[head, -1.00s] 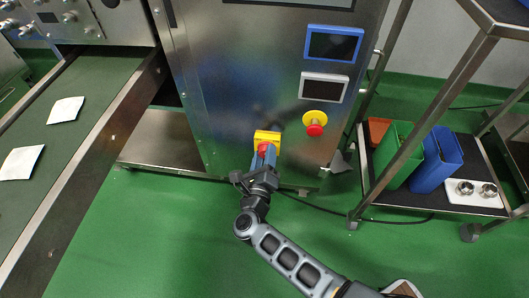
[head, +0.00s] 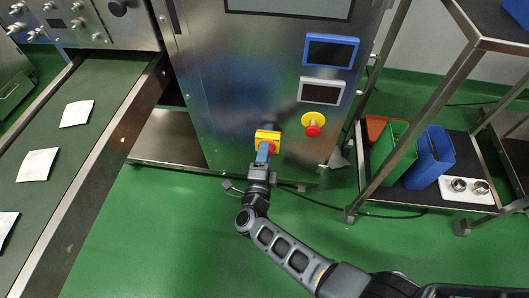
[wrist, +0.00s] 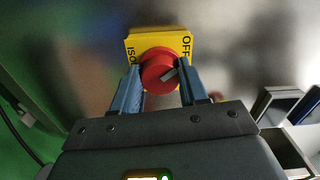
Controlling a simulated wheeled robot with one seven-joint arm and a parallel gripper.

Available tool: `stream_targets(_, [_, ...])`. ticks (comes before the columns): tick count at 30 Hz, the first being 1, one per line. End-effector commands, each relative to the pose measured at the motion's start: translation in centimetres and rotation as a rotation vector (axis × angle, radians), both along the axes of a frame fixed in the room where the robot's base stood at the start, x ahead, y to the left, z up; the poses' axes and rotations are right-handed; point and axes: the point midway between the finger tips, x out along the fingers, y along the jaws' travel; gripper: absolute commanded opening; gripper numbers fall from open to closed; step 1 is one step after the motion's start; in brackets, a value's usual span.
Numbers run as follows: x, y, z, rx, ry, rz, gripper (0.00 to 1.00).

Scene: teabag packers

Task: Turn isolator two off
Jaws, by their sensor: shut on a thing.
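The isolator is a yellow plate (head: 267,134) with a red rotary knob (head: 273,148), low on the steel cabinet front. In the wrist view the yellow plate (wrist: 160,42) shows "ISO" at its left edge and "OFF" at its right. The red knob (wrist: 158,72) has a grey mark slanting towards the upper right. My gripper (wrist: 160,82) is shut on the knob, one blue finger on each side. In the head view my gripper (head: 263,153) covers part of the knob. I cannot read an isolator number.
A red emergency button on a yellow base (head: 313,124) sits to the right, below a white-framed panel (head: 321,91) and a blue-framed screen (head: 331,51). A trolley (head: 410,200) with bins stands further right. A conveyor (head: 70,140) with white packets runs at left.

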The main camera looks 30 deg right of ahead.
Motion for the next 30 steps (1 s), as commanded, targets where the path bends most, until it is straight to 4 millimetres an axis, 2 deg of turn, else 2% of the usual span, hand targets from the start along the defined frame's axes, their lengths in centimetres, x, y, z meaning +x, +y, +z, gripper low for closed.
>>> stream_targets(9, [-0.05, 0.03, -0.09, -0.106, 0.079, 0.002, 0.13])
stream_targets(26, [-0.08, 0.03, -0.19, -0.13, 0.097, 0.002, 0.13])
stream_targets(27, [-0.08, 0.03, -0.19, -0.13, 0.097, 0.002, 0.45])
stream_targets(30, [-0.07, 0.02, -0.17, -0.13, 0.096, 0.002, 0.55])
